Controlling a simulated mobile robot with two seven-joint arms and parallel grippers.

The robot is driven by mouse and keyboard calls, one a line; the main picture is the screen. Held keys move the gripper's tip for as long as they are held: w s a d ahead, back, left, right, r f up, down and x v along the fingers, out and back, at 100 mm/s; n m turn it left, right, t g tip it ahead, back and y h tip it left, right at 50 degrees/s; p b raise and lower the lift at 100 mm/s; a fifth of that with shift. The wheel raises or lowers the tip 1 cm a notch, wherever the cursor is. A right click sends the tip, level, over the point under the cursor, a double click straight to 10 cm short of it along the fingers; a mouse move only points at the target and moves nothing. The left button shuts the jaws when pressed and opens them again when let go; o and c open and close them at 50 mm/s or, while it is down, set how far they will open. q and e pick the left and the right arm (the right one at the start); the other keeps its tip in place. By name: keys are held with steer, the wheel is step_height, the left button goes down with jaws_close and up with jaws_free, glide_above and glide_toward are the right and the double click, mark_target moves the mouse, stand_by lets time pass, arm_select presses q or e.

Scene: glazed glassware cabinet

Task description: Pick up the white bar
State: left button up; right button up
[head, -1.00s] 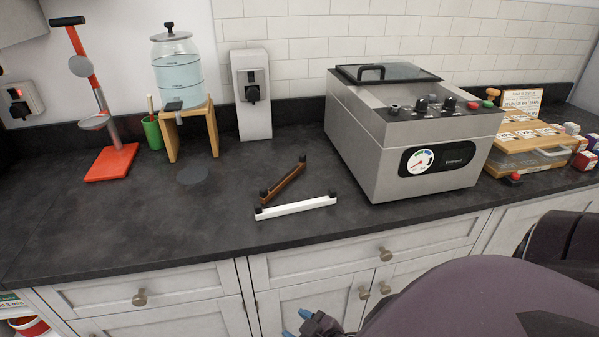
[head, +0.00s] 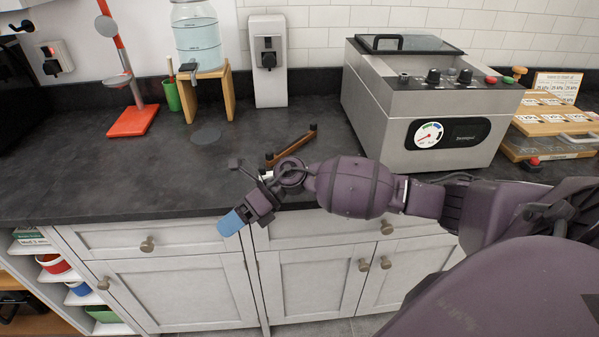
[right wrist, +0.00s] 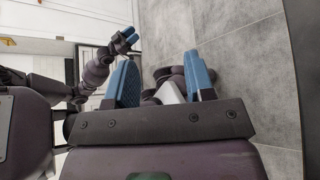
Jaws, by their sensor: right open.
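The white bar (head: 267,176) lies on the dark counter near its front edge; only a small piece of its left end shows, the rest hidden behind my right arm. My right gripper (head: 236,220) is in front of the counter edge, left of and below that end, its blue fingers pointing down-left. In the right wrist view its two blue fingers (right wrist: 163,80) are wide apart, with no bar between them. My left gripper (right wrist: 124,39) shows small in the right wrist view, its blue tips close together; it is outside the head view.
A brown bar (head: 291,145) lies just behind the white one. A grey vacuum machine (head: 440,120) stands to the right. A wooden stand (head: 182,94) with a water jar and a red-based stand (head: 133,120) are at the back left. The counter's left front (head: 100,185) is clear.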

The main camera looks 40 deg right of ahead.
steer(key=w+d+n+h, duration=0.1)
steer(key=d+h, duration=0.1)
steer(key=d, duration=0.1)
steer(key=w+d+r+n+g+h, duration=0.1)
steer(key=w+d+n+h, duration=0.1)
steer(key=d, duration=0.1)
steer(key=w+d+r+n+h, duration=0.1)
steer(key=d+h, duration=0.1)
steer(key=d, duration=0.2)
steer(key=shift+w+r+n+g+h, duration=0.2)
steer(key=shift+w+n+g+h, duration=0.1)
steer(key=shift+h, duration=0.1)
steer(key=w+d+r+n+h, duration=0.1)
steer(key=w+d+r+h, duration=0.1)
steer(key=d+r+h, duration=0.3)
steer(key=w+d+r+h, duration=0.1)
steer(key=d+r, duration=0.2)
steer(key=d, duration=0.5)
steer(key=shift+h, duration=0.3)
step_height(320, 180, down, 6)
steer(key=shift+w+d+r+b, duration=0.1)
steer(key=shift+w+d+b, duration=0.05)
steer(key=shift+b, duration=0.25)
steer(key=f, duration=0.2)
steer(key=s+f, duration=0.1)
steer(key=f, duration=0.1)
steer(key=shift+d+f, duration=0.15)
steer(key=shift+f, duration=0.5)
steer(key=shift+c, duration=0.5)
